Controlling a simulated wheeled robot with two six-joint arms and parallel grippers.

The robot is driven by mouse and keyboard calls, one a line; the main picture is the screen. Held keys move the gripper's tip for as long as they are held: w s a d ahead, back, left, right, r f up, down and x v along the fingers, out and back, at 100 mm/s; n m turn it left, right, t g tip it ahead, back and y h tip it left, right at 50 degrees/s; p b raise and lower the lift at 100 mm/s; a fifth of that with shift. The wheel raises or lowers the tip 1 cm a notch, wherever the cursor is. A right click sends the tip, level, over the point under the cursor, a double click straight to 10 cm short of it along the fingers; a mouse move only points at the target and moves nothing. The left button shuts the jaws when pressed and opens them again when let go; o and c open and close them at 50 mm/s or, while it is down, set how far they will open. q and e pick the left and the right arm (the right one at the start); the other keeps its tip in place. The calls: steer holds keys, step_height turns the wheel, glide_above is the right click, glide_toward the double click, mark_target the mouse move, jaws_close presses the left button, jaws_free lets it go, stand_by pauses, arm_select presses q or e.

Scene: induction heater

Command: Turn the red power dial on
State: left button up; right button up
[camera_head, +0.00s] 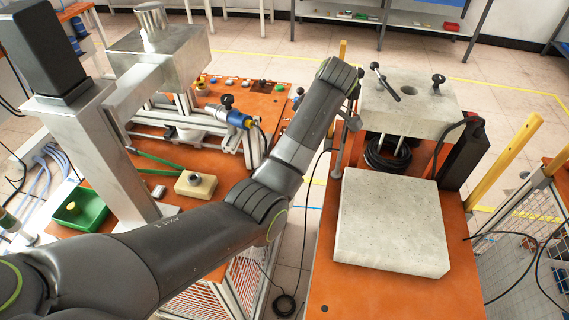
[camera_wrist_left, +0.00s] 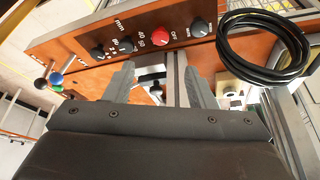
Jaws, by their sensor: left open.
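The red power dial (camera_wrist_left: 161,37) is a round knob on the orange control panel (camera_wrist_left: 85,32) in the left wrist view. A black knob (camera_wrist_left: 200,28) is to its right, and other black knobs (camera_wrist_left: 125,45) are to its left. My left gripper (camera_wrist_left: 159,67) is open, with its two grey fingers pointing towards the panel. The dial lies beyond the fingertips, apart from them, and nothing is between the fingers. In the head view my left arm reaches across to the right-hand bench; its fingers and the dial are hidden there. My right gripper is not in view.
A coiled black cable (camera_wrist_left: 262,50) hangs right of the panel in the left wrist view. In the head view, a pale stone slab (camera_head: 392,222) lies on the orange bench (camera_head: 325,285). A stone-topped unit (camera_head: 408,104) stands behind it. A yellow post (camera_head: 505,160) is at right.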

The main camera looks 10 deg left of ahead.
arm_select(q)
steer(key=x, duration=1.1)
steer(key=shift+s+a, duration=0.1)
steer(key=shift+a+f, duration=0.2)
steer(key=shift+f, duration=0.55)
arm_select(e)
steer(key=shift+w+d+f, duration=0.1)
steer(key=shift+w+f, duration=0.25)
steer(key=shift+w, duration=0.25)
arm_select(q)
steer(key=c, duration=1)
steer(key=shift+o, duration=0.2)
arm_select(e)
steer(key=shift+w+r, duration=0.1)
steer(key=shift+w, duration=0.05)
